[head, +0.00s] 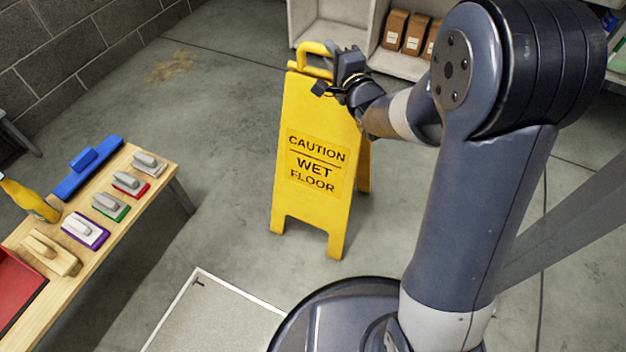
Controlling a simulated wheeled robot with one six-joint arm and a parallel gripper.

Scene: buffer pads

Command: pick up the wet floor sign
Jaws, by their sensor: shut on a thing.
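The yellow wet floor sign (313,215) stands upright on the concrete floor in the middle of the head view, its front panel reading "CAUTION WET FLOOR". Part of its rear leg shows behind on the right. A loop handle (311,49) sits on its top. My gripper (328,84) is at the top right of the sign, by the handle, and is shut on the sign. My wrist hides part of the sign's top right edge, so the exact grip point is hard to see. Whether the feet touch the floor is hard to tell.
A wooden bench (150,160) at left holds several buffer pads with grips, a blue block tool (88,167), a yellow bottle (30,200) and a red tray (15,285). A white-edged mat (215,315) lies in front.

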